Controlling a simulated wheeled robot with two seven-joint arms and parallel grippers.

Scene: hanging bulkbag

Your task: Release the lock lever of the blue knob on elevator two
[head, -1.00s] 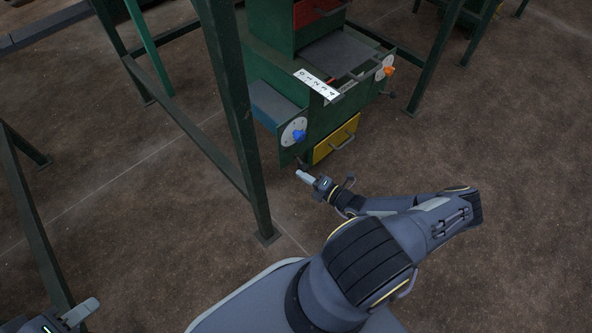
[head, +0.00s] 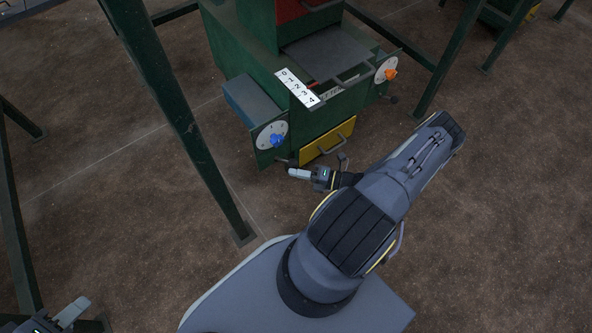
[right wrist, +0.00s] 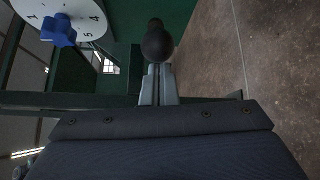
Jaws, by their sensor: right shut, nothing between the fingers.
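The blue knob (head: 277,140) sits on a white numbered dial (head: 266,132) on the left side of the green machine. It also shows at the upper left of the right wrist view (right wrist: 58,30). Below the dial, a lever with a black ball end (right wrist: 157,44) points toward the right wrist camera. My right gripper (head: 292,172) is shut and empty just below the dial; its fingertips (right wrist: 158,70) appear close to the ball in the right wrist view. I cannot tell if they touch. My left gripper (head: 78,309) is at the lower left, far from the machine.
An orange knob (head: 390,74) on a second dial is at the machine's right side. A number strip (head: 297,87) is on the machine. Green frame posts (head: 170,110) stand at left. Open brown floor lies in front.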

